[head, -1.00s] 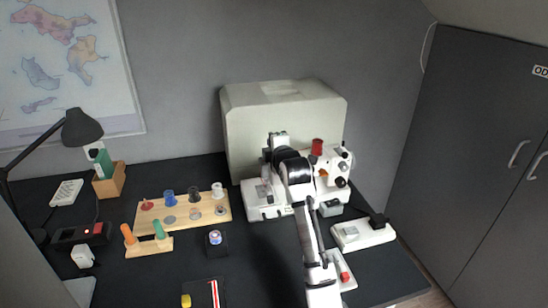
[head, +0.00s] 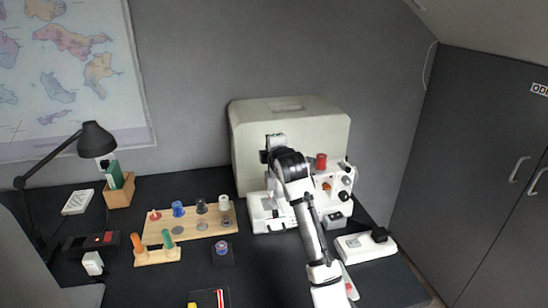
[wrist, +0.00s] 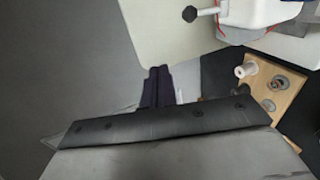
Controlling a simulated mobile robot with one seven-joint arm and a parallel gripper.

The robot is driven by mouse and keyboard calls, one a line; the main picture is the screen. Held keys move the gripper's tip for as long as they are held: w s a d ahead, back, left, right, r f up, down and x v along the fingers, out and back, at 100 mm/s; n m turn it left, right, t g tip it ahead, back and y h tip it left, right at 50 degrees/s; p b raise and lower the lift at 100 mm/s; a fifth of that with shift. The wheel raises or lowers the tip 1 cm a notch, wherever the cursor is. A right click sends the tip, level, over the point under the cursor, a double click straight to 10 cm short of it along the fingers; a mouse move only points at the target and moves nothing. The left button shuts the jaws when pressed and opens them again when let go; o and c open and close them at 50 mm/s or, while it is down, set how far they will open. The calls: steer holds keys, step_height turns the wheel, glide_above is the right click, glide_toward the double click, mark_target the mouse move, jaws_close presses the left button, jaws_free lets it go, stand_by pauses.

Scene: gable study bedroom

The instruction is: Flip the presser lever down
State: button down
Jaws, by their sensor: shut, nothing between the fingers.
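The white sewing machine (head: 263,214) stands on the dark desk in the head view, with a red spool (head: 321,161) on top; my arm hides its middle. In the wrist view part of the machine (wrist: 263,12) shows at the top right, tilted by the camera. A short pale stem with a black knob (wrist: 190,14) sticks out from it to the left; it may be the presser lever, but I cannot be sure. My gripper (wrist: 159,70) is shut and empty, below and left of that knob in the picture, apart from it. My arm hides the fingers in the head view.
A large beige cover (head: 248,140) stands close behind the machine. A wooden spool rack (head: 160,237) and wooden cone stand (head: 150,259) are to the left. A white power strip (head: 352,250) lies to the right. Grey cabinets (head: 470,180) stand farther right.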

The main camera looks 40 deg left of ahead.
steer(key=s+d+r+b, duration=0.1)
steer(key=s+d+r, duration=0.1)
steer(key=r, duration=0.3)
steer(key=shift+s+d+b, duration=0.3)
steer(key=shift+d, duration=0.55)
steer(key=shift+r, duration=0.1)
